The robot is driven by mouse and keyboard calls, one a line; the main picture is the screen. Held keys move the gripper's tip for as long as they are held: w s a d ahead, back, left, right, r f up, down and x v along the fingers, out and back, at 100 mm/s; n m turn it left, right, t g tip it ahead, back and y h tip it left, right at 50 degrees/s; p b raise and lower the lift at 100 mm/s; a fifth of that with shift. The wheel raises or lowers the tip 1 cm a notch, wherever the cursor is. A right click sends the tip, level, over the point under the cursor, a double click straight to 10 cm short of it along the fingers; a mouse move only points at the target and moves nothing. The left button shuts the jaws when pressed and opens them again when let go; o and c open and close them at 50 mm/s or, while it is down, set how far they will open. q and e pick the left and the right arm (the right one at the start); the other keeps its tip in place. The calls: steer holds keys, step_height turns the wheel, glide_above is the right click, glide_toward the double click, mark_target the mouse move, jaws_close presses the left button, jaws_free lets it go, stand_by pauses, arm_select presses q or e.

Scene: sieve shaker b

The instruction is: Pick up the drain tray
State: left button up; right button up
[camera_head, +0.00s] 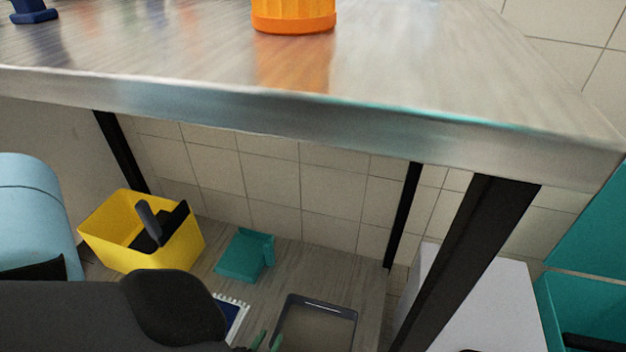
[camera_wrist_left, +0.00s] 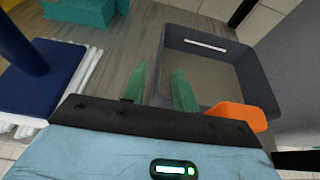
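The drain tray, which I take to be the dark grey open tray (camera_head: 354,330) with a beige inside, lies on the floor under the table. It also shows in the left wrist view (camera_wrist_left: 256,76), with its near part partly covered. My left gripper (camera_head: 266,341) is open and empty at the tray's left side. In the left wrist view its two green fingers (camera_wrist_left: 160,86) are apart, one left of the tray's left wall and one overlapping that wall. I cannot tell whether they touch it. My right gripper is not in view.
The table top (camera_head: 430,70) overhangs the tray, with a black leg (camera_head: 465,255) to its right. A teal dustpan-like piece (camera_head: 240,258) and a yellow bucket (camera_head: 120,235) stand behind left. A blue-and-white brush-like thing (camera_wrist_left: 45,75) lies left; an orange piece (camera_wrist_left: 238,116) is by the tray.

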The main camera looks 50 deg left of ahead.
mark_target(276, 327)
arm_select(q)
steer(key=shift+b+x, duration=1.35)
steer(key=shift+x, duration=1.25)
jaws_close()
